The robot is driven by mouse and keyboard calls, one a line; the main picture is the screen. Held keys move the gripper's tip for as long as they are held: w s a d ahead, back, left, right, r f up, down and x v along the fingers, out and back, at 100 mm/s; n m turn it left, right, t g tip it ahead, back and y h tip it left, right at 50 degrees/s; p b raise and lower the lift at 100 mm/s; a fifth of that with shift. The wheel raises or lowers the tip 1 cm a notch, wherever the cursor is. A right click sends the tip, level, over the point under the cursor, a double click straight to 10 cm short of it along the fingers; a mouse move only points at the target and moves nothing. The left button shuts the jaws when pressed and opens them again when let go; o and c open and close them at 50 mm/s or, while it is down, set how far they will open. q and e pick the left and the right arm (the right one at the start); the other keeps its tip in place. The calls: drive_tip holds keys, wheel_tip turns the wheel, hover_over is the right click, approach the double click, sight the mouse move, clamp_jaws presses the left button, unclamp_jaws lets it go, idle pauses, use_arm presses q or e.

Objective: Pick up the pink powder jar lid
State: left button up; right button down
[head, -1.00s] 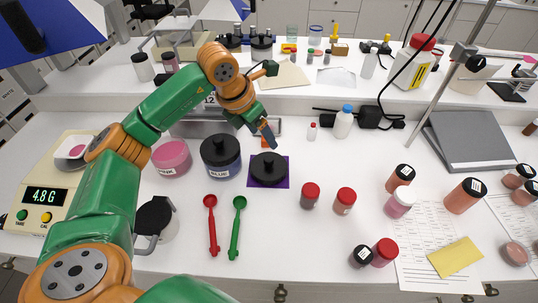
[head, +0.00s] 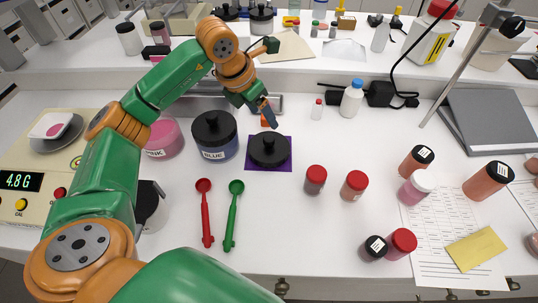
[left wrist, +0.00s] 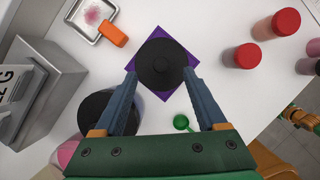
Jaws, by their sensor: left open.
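A round black lid with a knob (head: 268,149) lies on a purple square mat (head: 286,167) on the white bench. It also shows in the left wrist view (left wrist: 162,64). The jar labelled PINK (head: 163,139) stands open at the left, with pink powder inside. The jar labelled BLUE (head: 215,142) stands between them, with a black lid on it. My left gripper (head: 268,117) is open and empty above the lid. In the left wrist view its fingers (left wrist: 160,76) point toward the lid, one on each side of it.
Red and green spoons (head: 205,213) lie in front of the jars. Two red-capped jars (head: 316,180) stand right of the mat. A small orange block (left wrist: 113,33) and a metal tray (left wrist: 88,17) lie near the lid. A scale (head: 27,190) stands at left.

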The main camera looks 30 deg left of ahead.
use_arm(q)
drive_tip(key=b, duration=0.3)
hover_over(269, 137)
drive_tip(key=s, duration=0.2)
drive_tip(key=f, duration=0.2)
drive_tip(key=a+f, duration=0.1)
drive_tip(key=f, duration=0.1)
drive_tip(key=shift+f, duration=0.25)
drive_tip(key=shift+d+f+p, duration=0.15)
drive_tip(key=shift+f+p, duration=0.05)
drive_tip(key=shift+p, duration=0.35)
drive_tip(key=p+x, duration=0.1)
drive_tip(key=x, duration=0.1)
drive_tip(key=p+x, duration=0.1)
drive_tip(key=x, duration=0.2)
drive_tip(key=shift+s+d+f, duration=0.1)
drive_tip(key=shift+s+f, duration=0.05)
drive_tip(key=shift+f, duration=0.45)
clamp_jaws()
use_arm(e)
drive_tip(key=shift+w+f, duration=0.1)
drive_tip(key=shift+f, duration=0.35)
use_arm(q)
drive_tip(key=shift+r, duration=0.15)
